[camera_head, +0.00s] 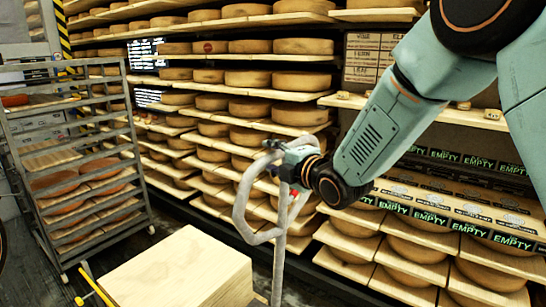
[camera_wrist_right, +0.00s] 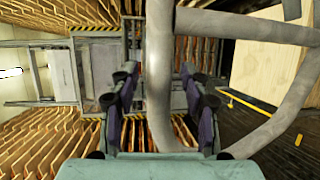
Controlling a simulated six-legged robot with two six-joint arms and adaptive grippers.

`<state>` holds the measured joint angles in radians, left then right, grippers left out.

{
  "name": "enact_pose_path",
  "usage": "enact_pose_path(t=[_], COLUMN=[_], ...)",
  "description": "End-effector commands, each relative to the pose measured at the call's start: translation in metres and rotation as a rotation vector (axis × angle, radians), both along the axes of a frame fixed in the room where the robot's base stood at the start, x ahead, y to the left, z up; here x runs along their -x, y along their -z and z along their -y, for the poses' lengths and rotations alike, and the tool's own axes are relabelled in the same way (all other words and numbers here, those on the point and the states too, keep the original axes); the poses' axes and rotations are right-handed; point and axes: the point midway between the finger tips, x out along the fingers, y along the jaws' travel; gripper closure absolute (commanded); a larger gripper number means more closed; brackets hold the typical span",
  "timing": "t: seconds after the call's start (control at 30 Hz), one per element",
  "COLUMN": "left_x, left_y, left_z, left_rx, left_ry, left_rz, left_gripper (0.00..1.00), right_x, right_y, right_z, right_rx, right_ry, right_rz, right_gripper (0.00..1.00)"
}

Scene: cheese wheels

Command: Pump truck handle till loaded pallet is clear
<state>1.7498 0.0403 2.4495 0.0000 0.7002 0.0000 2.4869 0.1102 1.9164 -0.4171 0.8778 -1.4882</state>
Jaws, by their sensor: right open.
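The truck handle, a grey tubular loop (camera_head: 240,205) on an upright shaft, stands near the middle of the head view. Its tube also crosses the right wrist view (camera_wrist_right: 160,45). My right gripper (camera_head: 285,160) is at the top right of the loop, fingers spread. In the wrist view the tube runs between the open fingers (camera_wrist_right: 158,82); I cannot tell whether they touch it. A pale wooden box (camera_head: 180,275), apparently the load, stands at the bottom left of the handle. The pallet under it is out of view. My left gripper is not in view.
Shelves of cheese wheels (camera_head: 270,80) line the back wall. A grey metal rack (camera_head: 75,165) with trays stands at the left. Dark floor shows between rack and shelves. A yellow bar (camera_head: 97,287) lies beside the wooden box.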

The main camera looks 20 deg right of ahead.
Motion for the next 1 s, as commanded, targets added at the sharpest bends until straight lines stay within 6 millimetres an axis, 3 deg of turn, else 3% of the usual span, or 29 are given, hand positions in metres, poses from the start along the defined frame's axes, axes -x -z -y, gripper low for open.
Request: enact_pose_path(t=[0.33, 0.87, 1.0], left_x=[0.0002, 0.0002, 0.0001], left_y=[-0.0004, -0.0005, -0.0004], left_z=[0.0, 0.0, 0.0], left_rx=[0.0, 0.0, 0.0], left_ry=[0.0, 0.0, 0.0], left_rz=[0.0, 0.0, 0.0], left_gripper=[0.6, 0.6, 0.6], right_x=[-0.0042, -0.0039, -0.0039], right_y=[0.0007, 0.0002, 0.0002], right_z=[-0.0015, -0.0015, -0.0017], right_rx=[-0.001, 0.0, 0.0], right_ry=[0.0, -0.001, -0.001], right_rz=[0.0, 0.001, 0.001], right_gripper=[0.53, 0.98, 1.0])
